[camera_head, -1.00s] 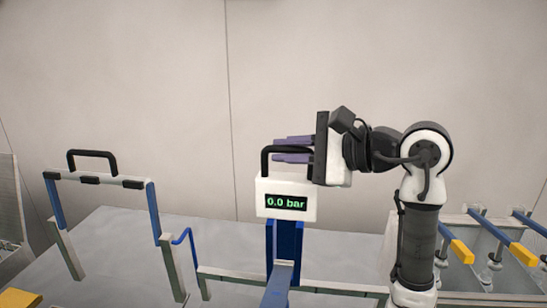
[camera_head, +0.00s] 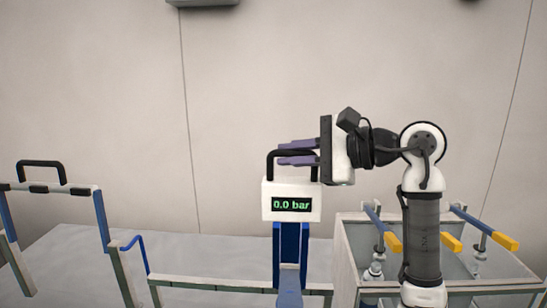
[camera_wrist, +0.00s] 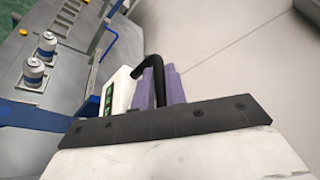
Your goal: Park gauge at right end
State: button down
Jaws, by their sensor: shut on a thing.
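The gauge (camera_head: 291,201) is a white box with a green "0.0 bar" display and a black handle on top. It sits on a blue upright in the head view, near the middle. My gripper (camera_head: 298,153) comes from the right, and its purple fingers are shut on the black handle. In the wrist view, the fingers (camera_wrist: 158,85) close around the handle (camera_wrist: 150,66), and part of the gauge's white body (camera_wrist: 120,92) shows beside them. The gauge stands upright. The lower end of the blue upright runs out of the head view.
A grey rail (camera_head: 215,283) runs along the table (camera_head: 200,253). A blue and grey frame with a black handle (camera_head: 41,165) stands at left. At right, an open-topped box (camera_head: 352,240) has blue levers with yellow ends. Two silver cans (camera_wrist: 40,60) show in the wrist view.

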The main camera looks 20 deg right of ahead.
jog(key=shift+s+d+r, duration=0.1)
jog(key=shift+s+d, duration=0.15)
jog(key=shift+d, duration=0.55)
jog(key=shift+s+d+f, duration=0.1)
jog(key=shift+s+d, duration=0.2)
jog(key=shift+d, duration=0.55)
jog(key=shift+s+d+r, duration=0.1)
jog(key=shift+s+d, duration=0.15)
jog(key=shift+d, duration=0.55)
jog(key=c, duration=1.5)
grip_release()
jog(key=shift+s+d, duration=0.1)
jog(key=shift+d, duration=0.1)
jog(key=shift+o, duration=0.2)
jog(key=shift+a, duration=0.15)
jog(key=b+v, duration=0.3)
jog(key=v, duration=1)
jog(key=shift+s+d, duration=0.2)
jog(key=shift+d, duration=0.1)
jog(key=shift+s, duration=0.1)
